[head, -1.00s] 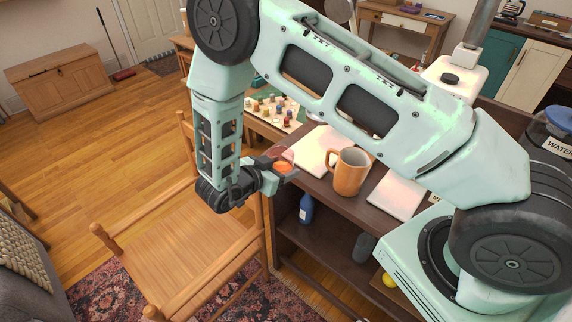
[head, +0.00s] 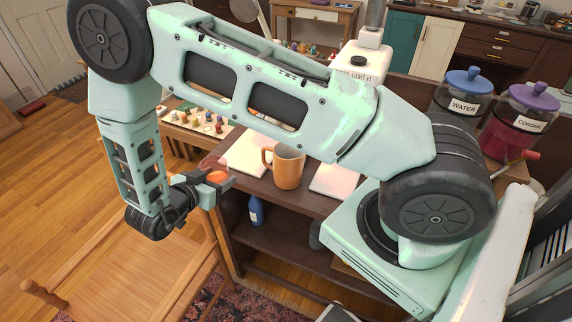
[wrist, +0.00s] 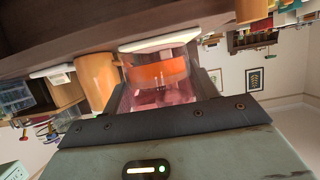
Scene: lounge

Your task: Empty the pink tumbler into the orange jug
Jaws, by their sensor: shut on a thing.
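The orange jug (head: 289,168) stands upright on the dark table, its handle to the left in the head view. It also shows in the wrist view (wrist: 97,78). My gripper (head: 208,184) is shut on the pink tumbler (head: 210,162), left of the jug and apart from it, by the table's left end. In the wrist view the see-through pink tumbler (wrist: 165,97) sits between the fingers, with an orange filling (wrist: 160,74) in it. I cannot tell its exact tilt.
Pale flat pads (head: 245,155) lie on both sides of the jug. A wooden chair (head: 120,270) stands below my gripper. A blue bottle (head: 256,212) is on the shelf under the tabletop. Lidded water (head: 463,98) and cordial (head: 520,118) jars stand at the right.

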